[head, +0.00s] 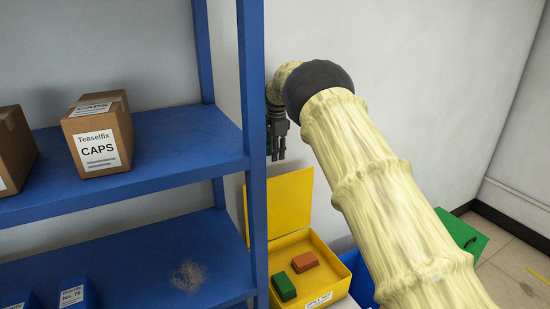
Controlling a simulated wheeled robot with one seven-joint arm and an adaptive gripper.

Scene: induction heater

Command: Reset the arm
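My gripper (277,150) is in the head view, pointing down behind the blue shelf post. It hangs in the air above the yellow box and holds nothing that I can see. The post and my arm hide part of it, and its fingers are small in view. My arm reaches up from the lower right and bends down at a dark joint above the gripper.
A blue shelf (180,142) stands at left with a CAPS carton (98,140) on it. Below my gripper, an open yellow box (332,262) holds a green block (283,286) and an orange block (304,262). A green object (462,232) lies right of my arm.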

